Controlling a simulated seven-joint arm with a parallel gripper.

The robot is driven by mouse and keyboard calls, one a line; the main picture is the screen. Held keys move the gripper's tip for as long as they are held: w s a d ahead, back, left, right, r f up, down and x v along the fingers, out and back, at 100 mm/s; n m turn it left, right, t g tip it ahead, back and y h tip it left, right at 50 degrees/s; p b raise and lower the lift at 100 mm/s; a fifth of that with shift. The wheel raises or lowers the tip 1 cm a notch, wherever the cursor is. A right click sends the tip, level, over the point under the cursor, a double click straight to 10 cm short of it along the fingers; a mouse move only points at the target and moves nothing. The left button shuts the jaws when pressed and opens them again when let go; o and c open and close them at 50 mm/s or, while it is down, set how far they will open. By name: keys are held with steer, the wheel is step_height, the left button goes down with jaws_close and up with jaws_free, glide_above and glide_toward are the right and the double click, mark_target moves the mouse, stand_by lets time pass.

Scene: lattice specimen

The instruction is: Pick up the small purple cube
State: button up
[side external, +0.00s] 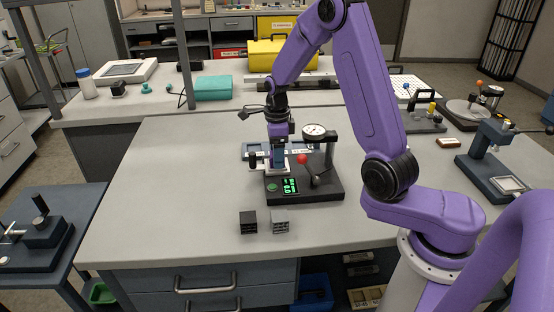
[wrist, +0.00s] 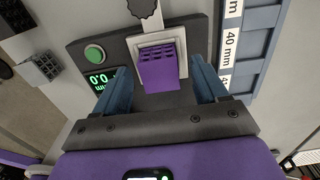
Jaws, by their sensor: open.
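The small purple cube (wrist: 160,68), with a lattice of square holes, sits against a pale square plate (wrist: 150,43) on the dark testing device in the wrist view. My gripper (wrist: 162,78) is open, with one blue finger on each side of the cube and visible gaps on both sides. In the side external view my gripper (side external: 278,160) points down over the left part of the device (side external: 325,188). The cube cannot be made out there, hidden by the gripper and the device's parts.
A black cube (side external: 248,222) and a grey cube (side external: 280,221) stand on the bench in front of the device. A dial gauge (side external: 315,132) and a red knob (side external: 302,159) rise close to the gripper's right. A blue labelled tray (wrist: 252,45) lies alongside. The bench's left side is clear.

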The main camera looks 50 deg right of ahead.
steer(key=shift+f, duration=0.55)
steer(key=c, duration=1.1)
steer(key=shift+r, duration=0.15)
